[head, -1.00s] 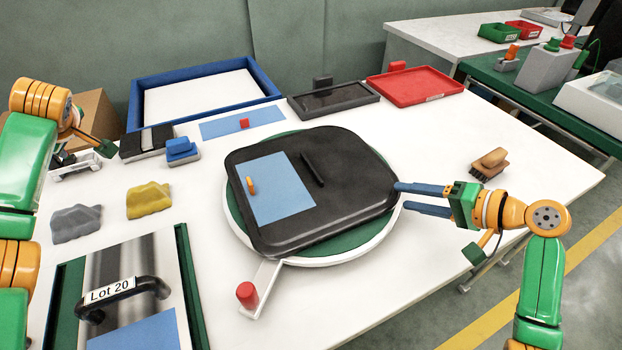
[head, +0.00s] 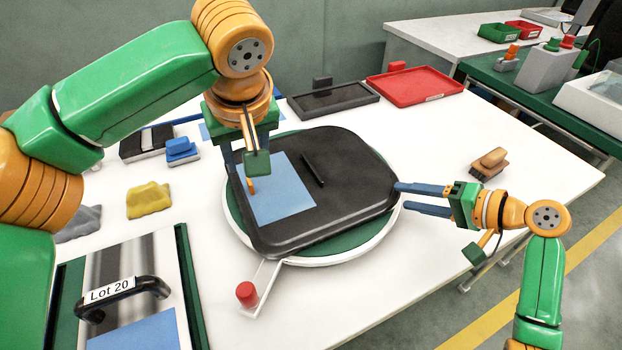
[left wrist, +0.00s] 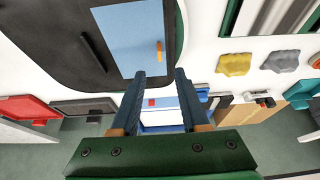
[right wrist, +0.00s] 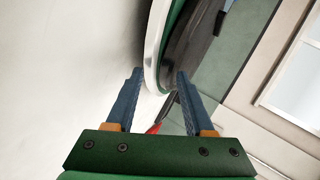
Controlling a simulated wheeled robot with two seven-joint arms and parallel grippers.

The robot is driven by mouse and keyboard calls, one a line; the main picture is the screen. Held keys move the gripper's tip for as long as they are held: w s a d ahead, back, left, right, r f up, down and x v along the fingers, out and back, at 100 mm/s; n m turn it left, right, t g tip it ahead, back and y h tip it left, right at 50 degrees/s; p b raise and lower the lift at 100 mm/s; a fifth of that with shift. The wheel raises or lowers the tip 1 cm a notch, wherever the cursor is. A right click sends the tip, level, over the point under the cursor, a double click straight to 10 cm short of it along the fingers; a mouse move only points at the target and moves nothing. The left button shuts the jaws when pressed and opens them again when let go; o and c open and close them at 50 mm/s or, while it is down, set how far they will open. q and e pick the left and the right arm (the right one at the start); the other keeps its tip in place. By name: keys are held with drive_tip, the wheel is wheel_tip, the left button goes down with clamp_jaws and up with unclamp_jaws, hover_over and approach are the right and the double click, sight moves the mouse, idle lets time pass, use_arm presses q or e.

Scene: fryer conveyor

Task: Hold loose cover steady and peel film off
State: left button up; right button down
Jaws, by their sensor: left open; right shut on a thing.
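The black cover (head: 340,200) lies on the round green and white turntable (head: 335,255). A light blue film (head: 285,195) lies on its left part, with an orange tab (head: 251,185) near the film's left edge. My left gripper (left wrist: 160,73) is open and empty above the cover's left edge; in the left wrist view the tab (left wrist: 159,52) shows just beyond the fingertips, apart from them. My right gripper (head: 399,198) is shut on the cover's right edge; in the right wrist view the cover's edge (right wrist: 182,68) lies between its fingers.
A red-knobbed lever (head: 247,293) sticks out in front of the turntable. A plate labelled Lot 20 (head: 130,275) with a black handle lies front left. A yellow block (head: 149,200), blue-topped block (head: 181,150), red tray (head: 415,84) and brush (head: 489,163) stand around. The table's front right is clear.

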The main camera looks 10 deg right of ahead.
sight(249, 181)
use_arm(q)
drive_tip(key=x, duration=0.9)
drive_tip(key=shift+c, duration=0.2)
clamp_jaws()
